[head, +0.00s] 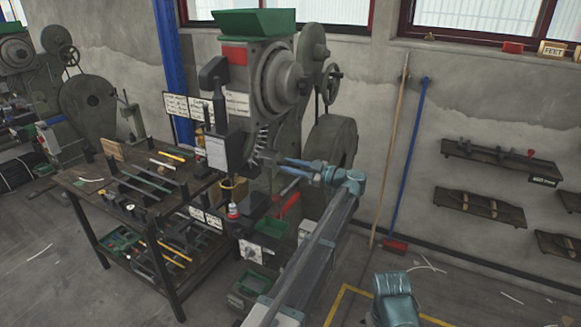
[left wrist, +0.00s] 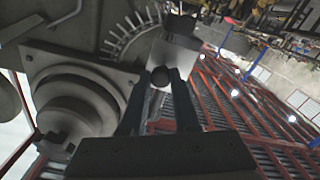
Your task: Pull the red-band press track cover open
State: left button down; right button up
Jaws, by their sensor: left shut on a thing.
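The red-band press (head: 235,55) stands at the middle back of the head view, a grey-green machine with a red plate under a green hopper. My left gripper (head: 262,157) reaches the front of this press from the right. In the left wrist view, the fingers of the left gripper (left wrist: 160,88) are shut on a small dark round knob (left wrist: 160,74). The knob sits at a light grey block (left wrist: 178,48), which appears to be the track cover. A row of pale pins (left wrist: 128,32) shows beside it.
A workbench (head: 150,190) with rails and tools stands left of the press. Another press (head: 85,95) is farther left. A wooden pole (head: 390,150) and a blue-handled broom (head: 410,160) lean on the wall. Floor at right is mostly clear.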

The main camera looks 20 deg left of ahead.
pick_arm(q)
jog(key=c, duration=0.7)
grip_release()
jog(key=shift+a, duration=0.15)
jog(key=d, duration=0.4)
jog(key=s+d, duration=0.1)
jog(key=d, duration=0.9)
jog(key=shift+s, duration=0.4)
jog(key=shift+a, duration=0.15)
